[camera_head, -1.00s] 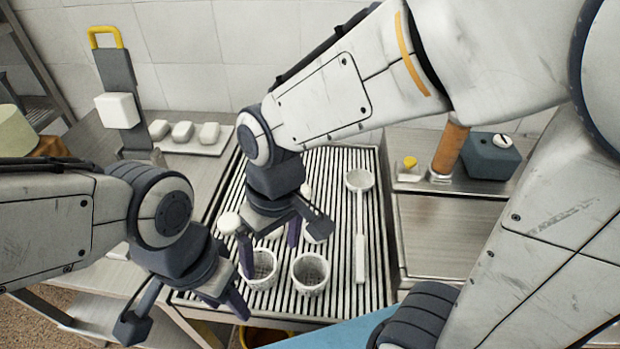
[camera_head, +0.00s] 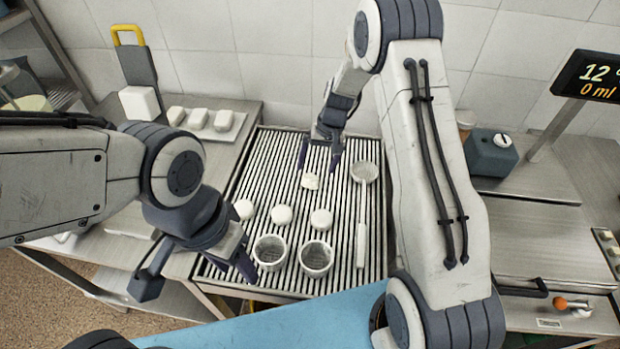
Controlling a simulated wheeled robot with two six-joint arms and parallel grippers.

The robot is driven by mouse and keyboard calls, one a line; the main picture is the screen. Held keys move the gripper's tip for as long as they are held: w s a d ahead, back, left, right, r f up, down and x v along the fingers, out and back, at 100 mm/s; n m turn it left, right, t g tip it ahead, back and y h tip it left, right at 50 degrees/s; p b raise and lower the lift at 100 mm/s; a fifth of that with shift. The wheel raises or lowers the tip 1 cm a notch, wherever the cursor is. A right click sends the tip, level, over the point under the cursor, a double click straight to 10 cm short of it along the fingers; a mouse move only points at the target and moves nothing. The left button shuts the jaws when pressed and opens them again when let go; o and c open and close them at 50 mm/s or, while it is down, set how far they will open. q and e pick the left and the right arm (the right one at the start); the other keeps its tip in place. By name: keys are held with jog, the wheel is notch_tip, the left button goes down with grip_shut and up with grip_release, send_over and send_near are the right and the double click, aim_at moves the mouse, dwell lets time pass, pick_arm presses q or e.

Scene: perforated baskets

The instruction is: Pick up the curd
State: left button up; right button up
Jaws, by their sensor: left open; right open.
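A small white lump, seemingly the curd (camera_head: 310,182), lies on the slatted drain rack (camera_head: 275,150). It looks rougher than three smooth white rounds in a row in front of it: a left one (camera_head: 244,209), a middle one (camera_head: 282,215) and a right one (camera_head: 321,219). My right gripper (camera_head: 319,168) is open, pointing down, with its fingertips just behind and above the curd; contact cannot be told. My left gripper (camera_head: 197,278) is open and empty over the rack's front left corner.
Two perforated white baskets, left (camera_head: 270,253) and right (camera_head: 316,259), stand at the rack's front. A long-handled white ladle (camera_head: 363,205) lies right of the curd. White blocks on a tray (camera_head: 212,122) sit back left. A dark box (camera_head: 491,153) stands right.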

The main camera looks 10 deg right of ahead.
aim_at(312, 177)
jog(key=p+x, duration=0.2)
jog(key=x, duration=0.3)
jog(key=shift+a+f, duration=0.15)
jog(key=shift+f, duration=0.4)
jog(key=shift+c, duration=0.3)
jog(key=c, duration=1.3)
jog(key=shift+c, duration=0.2)
